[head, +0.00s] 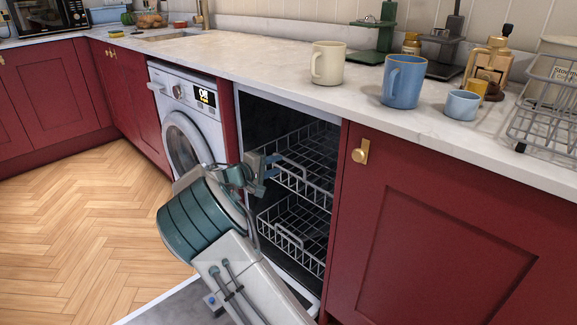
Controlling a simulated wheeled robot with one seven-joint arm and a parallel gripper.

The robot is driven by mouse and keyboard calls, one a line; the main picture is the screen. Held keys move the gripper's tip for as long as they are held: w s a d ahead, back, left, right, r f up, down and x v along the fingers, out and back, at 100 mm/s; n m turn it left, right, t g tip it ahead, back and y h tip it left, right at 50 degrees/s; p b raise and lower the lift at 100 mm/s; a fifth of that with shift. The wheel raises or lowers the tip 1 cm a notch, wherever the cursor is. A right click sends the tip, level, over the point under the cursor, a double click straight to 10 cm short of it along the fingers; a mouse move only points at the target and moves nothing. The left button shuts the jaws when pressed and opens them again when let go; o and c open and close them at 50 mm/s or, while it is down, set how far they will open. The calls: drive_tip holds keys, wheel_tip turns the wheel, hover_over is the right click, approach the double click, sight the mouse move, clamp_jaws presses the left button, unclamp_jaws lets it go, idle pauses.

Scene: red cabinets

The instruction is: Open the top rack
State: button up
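The dishwasher stands open between red cabinets, with its door (160,304) folded down low in front. Its top rack (306,170) is a grey wire basket inside the dark cavity, with a handle loop at its front. The lower rack (297,238) sits below it and also appears to be inside. My gripper (272,166) is at the front left of the top rack, close to its handle. I cannot tell whether it touches the handle or whether the fingers are open or shut. My arm hides the lower left of the cavity and part of the door.
A washing machine (187,118) stands left of the dishwasher. A red cabinet with a brass knob (361,151) is close on the right. Mugs, including a blue mug (403,81), and a wire dish rack (545,115) stand on the counter. The wooden floor (80,215) at left is clear.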

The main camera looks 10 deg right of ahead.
sight(289, 161)
drive_tip(key=b+x, duration=0.1)
drive_tip(key=x, duration=0.6)
drive_tip(key=shift+b, duration=0.3)
clamp_jaws()
